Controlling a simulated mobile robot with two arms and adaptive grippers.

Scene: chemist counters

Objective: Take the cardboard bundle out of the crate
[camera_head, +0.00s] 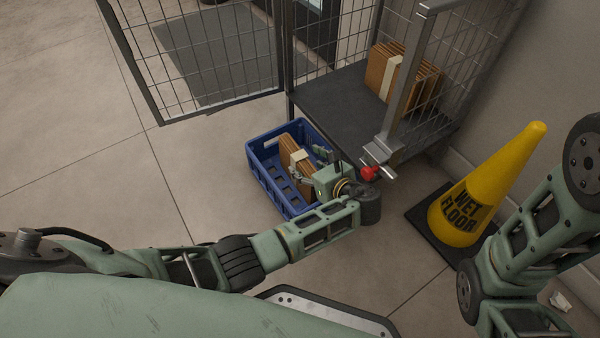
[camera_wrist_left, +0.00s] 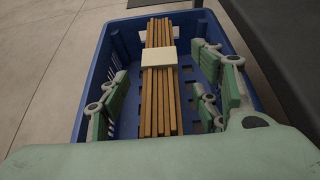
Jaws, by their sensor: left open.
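A blue crate (camera_head: 262,172) stands on the floor in front of the cage cart. A brown cardboard bundle (camera_head: 288,150) with a pale band stands on edge inside it. In the left wrist view the bundle (camera_wrist_left: 160,105) runs lengthwise through the crate (camera_wrist_left: 98,62). My left gripper (camera_head: 305,165) is over the crate. In the left wrist view my left gripper's fingers (camera_wrist_left: 160,95) are open, one side left of the bundle and the other right, with gaps to it. Of my right arm only links show; its gripper is out of view.
A wire cage cart (camera_head: 345,115) with an open door (camera_head: 215,50) stands behind the crate. Another cardboard bundle (camera_head: 400,75) is on its deck. A yellow wet-floor cone (camera_head: 485,185) stands at the right. The floor left of the crate is clear.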

